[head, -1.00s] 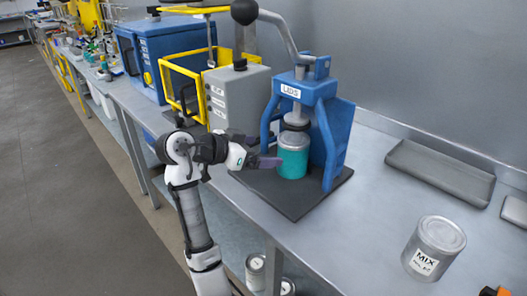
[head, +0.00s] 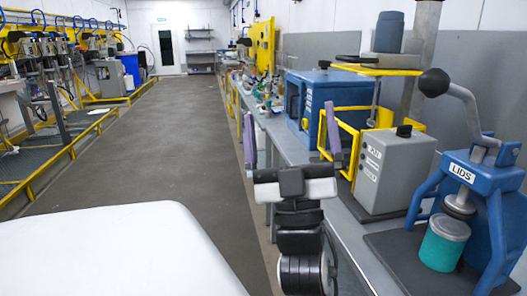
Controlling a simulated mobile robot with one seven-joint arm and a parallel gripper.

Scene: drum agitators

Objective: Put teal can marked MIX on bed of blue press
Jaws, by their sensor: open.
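The teal can (head: 441,249) stands upright on the dark bed of the blue press (head: 478,180), under its round pressing plate. The can's lid looks grey, and no MIX marking shows on the side facing me. The press carries a LIDS label, and its lever with a black ball knob is raised. My gripper (head: 288,125) is open and empty, its two purple fingers pointing up and wide apart. It is over the aisle side of the bench, left of the press and well clear of the can.
A grey box machine (head: 392,168) with a yellow guard frame (head: 352,122) stands left of the press. A blue machine (head: 328,90) is farther back on the bench. The aisle floor (head: 165,130) is clear. A white surface (head: 110,255) fills the lower left.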

